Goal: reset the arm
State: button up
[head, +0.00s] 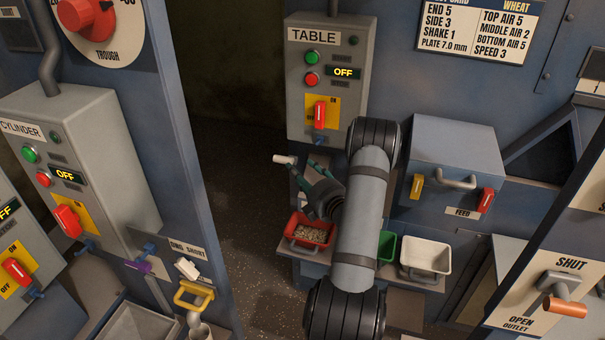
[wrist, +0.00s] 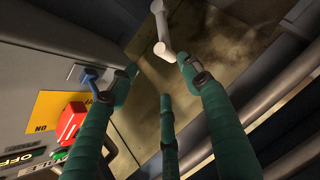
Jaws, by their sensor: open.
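My gripper (head: 303,172) is in front of and below the TABLE control box (head: 330,75) in the head view, on the left of my arm. In the wrist view its green fingers (wrist: 158,72) are spread apart, open, with nothing between them. A pale rod with a rounded end (wrist: 162,38) shows just past the fingertips; it also shows in the head view (head: 284,159). I cannot tell what it is or whether a finger touches it. My arm reaches up from the bottom of the head view and bends near the box.
A red switch (wrist: 70,122) and a blue hook (wrist: 90,76) are close on the left in the wrist view. A red bin of grain (head: 308,232), a white bin (head: 426,256) and the FEED box (head: 452,165) are near my arm. The dark gap (head: 235,180) left of the gripper looks clear.

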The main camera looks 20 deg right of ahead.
aim_at(285, 160)
dwell(0.3)
jog(key=w, duration=0.4)
jog(key=w+a+f, duration=0.1)
jog(key=w, duration=0.3)
jog(key=w+f, duration=0.1)
jog(key=w, duration=0.3)
jog(key=shift+a, duration=0.25)
jog(key=shift+f, duration=0.1)
